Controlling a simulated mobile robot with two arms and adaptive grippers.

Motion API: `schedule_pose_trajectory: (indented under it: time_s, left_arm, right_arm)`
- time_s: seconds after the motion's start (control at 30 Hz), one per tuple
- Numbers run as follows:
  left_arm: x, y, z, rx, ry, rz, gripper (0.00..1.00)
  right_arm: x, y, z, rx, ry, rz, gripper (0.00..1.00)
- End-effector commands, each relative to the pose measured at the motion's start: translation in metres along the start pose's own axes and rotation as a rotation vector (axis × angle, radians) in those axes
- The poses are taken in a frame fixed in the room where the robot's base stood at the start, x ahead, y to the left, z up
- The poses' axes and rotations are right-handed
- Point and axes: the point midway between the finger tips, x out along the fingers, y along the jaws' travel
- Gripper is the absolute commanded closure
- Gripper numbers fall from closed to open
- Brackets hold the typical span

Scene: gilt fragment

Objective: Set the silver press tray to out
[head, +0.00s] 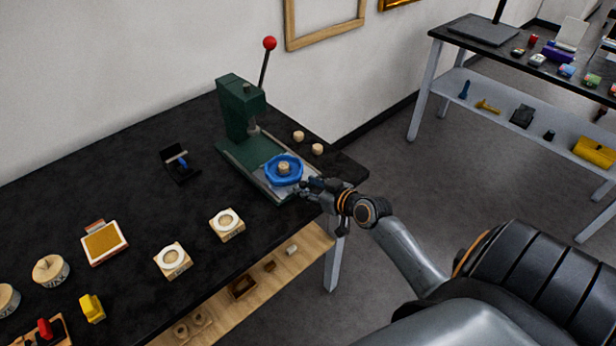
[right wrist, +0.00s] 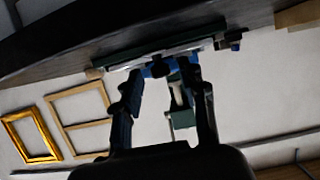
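The silver press tray (head: 284,193) is a flat grey plate at the front of the green press (head: 240,112). A blue ring-shaped holder (head: 284,169) with a small wooden piece in its middle sits on it. My right gripper (head: 306,188) is at the tray's near right edge. In the right wrist view the tray shows edge-on as a pale strip (right wrist: 188,50), and my right gripper (right wrist: 163,72) has its fingers spread below it. A small dark knob lies between the fingertips, with gaps beside it. I cannot tell whether they touch the tray. My left gripper is not in view.
The press's red-knobbed lever (head: 269,44) stands upright. Two wooden blocks with white rings (head: 227,223) stand left of my gripper. A black stand (head: 178,165) is left of the press. Bare black tabletop lies between them.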

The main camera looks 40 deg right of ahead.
Motion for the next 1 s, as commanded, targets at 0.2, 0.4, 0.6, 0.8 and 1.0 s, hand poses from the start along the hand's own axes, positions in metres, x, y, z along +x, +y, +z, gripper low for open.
schedule_pose_trajectory:
  time_s: [0.2, 0.4, 0.6, 0.8, 1.0]
  left_arm:
    - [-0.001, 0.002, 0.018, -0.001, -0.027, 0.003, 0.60]
    - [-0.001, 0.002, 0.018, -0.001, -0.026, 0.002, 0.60]
    - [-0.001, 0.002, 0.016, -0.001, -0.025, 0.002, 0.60]
    - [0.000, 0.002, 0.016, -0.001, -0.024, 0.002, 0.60]
    - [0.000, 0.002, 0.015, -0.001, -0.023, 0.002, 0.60]
  right_arm:
    - [0.000, 0.000, -0.001, 0.000, 0.003, 0.000, 0.58]
    - [-0.015, 0.000, 0.000, -0.001, 0.002, 0.001, 0.58]
    - [-0.056, 0.000, 0.001, -0.003, 0.000, 0.000, 0.58]
    - [-0.094, 0.000, 0.001, -0.003, -0.001, 0.001, 0.58]
    - [-0.116, 0.001, 0.000, 0.000, 0.001, 0.001, 0.58]
